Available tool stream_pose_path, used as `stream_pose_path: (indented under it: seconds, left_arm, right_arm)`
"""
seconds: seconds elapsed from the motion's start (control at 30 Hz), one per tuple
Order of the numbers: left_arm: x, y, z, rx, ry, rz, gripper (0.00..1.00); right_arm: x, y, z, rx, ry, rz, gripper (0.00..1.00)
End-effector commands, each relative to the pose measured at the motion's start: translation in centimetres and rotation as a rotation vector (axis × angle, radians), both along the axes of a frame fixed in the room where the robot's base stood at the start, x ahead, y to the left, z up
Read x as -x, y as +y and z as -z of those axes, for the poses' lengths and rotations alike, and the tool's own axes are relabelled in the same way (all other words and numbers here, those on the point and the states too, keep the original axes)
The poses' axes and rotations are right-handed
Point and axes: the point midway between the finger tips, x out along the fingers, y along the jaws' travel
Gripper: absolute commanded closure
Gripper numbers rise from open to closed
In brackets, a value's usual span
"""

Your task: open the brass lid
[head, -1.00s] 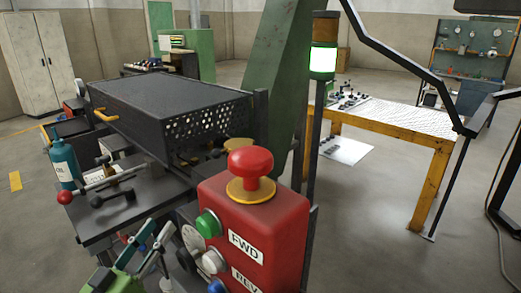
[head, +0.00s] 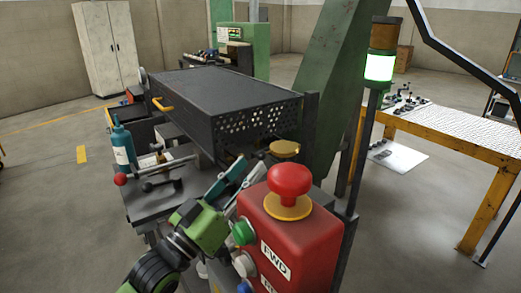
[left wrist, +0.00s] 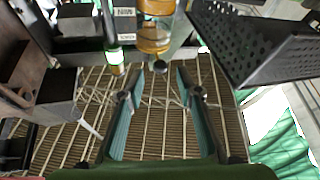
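The brass lid (head: 284,148) is a small round gold disc behind the red button box, beside the front end of the perforated black housing. It looks closed and flat, though what it covers is hidden in the head view. My left gripper (head: 243,176) is between the dark bench and the red box, just short of the lid and below it, not touching it. Its teal-padded fingers are apart and empty, also in the left wrist view (left wrist: 160,78). Beyond them there stands an amber-and-brass cylinder (left wrist: 155,35) near a MIN label. My right gripper is in neither view.
The red box (head: 290,235) with a mushroom button (head: 289,180) stands close to the right of my left gripper. The perforated black housing (head: 225,100) lies behind it. A teal bottle (head: 122,145) and a red-knobbed lever (head: 121,180) are on the left.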

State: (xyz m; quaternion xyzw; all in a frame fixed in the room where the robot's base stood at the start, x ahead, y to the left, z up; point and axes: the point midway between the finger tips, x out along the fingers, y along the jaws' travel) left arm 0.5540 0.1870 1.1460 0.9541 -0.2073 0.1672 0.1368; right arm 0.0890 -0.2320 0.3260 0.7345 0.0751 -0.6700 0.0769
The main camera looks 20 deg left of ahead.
Motion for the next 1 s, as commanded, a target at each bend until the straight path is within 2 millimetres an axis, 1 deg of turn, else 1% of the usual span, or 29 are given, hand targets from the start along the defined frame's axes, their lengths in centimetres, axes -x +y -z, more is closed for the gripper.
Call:
stream_pose_path:
  seconds: [0.03,0.1,0.3,0.5,0.73,0.77,0.8,0.87,0.9,1.0]
  left_arm:
    - [-0.8,-0.3,-0.7,0.002,-0.004,-0.001,0.67]
    - [-1.7,-0.7,-1.1,0.002,-0.004,-0.001,0.67]
    - [-3.8,-1.5,-1.8,0.002,0.000,0.001,0.67]
    - [-4.5,-1.8,-2.0,0.001,0.000,0.000,0.67]
    - [-4.6,-1.9,-2.0,0.000,0.000,0.000,0.67]
    - [-4.6,-1.9,-2.0,0.000,0.000,0.000,0.70]
    - [-4.6,-1.9,-2.0,0.000,0.000,0.000,0.80]
    - [-4.6,-1.9,-2.0,0.000,0.000,0.000,0.96]
    - [-4.6,-1.9,-1.9,0.000,0.000,0.000,1.00]
    - [-4.6,-1.9,-2.0,0.000,0.000,0.000,1.00]
  right_arm:
    - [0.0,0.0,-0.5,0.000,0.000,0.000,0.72]
    - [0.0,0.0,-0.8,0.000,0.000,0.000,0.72]
    - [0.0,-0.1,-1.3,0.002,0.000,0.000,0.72]
    - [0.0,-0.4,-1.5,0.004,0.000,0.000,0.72]
    - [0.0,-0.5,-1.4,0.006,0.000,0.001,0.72]
    - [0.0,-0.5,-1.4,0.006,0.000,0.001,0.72]
    - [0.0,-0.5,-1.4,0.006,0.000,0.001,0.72]
    - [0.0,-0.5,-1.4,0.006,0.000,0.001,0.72]
    - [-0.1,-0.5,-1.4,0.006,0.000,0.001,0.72]
    - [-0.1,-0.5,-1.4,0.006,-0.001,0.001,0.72]
